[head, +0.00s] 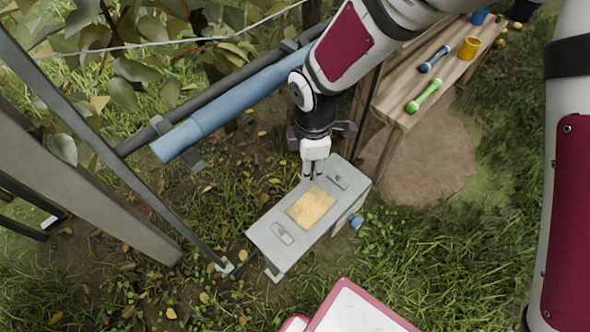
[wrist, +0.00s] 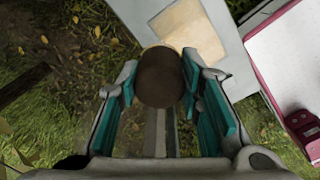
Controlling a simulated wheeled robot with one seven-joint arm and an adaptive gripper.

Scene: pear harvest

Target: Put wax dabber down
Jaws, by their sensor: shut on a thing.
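My gripper (head: 314,165) points down at the far edge of a grey metal box (head: 279,258) on the ground. In the wrist view my gripper (wrist: 160,80) is shut on a round dark brown end, which I take to be the wax dabber (wrist: 160,77). A grey shaft-like strip shows below it between the fingers. The rest of the dabber is hidden by the fingers in the head view. The box top has a tan, wax-like square panel (head: 312,207), also in the wrist view (wrist: 187,33). I cannot tell whether the dabber touches the box.
A wooden bench (head: 403,112) stands back right, with a green tool (head: 424,95), a blue tool (head: 435,58) and a yellow cup (head: 469,48). A blue pipe (head: 235,105) and grey posts stand left. A red-and-white case (head: 355,312) is at the front. Bare soil lies beside the bench.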

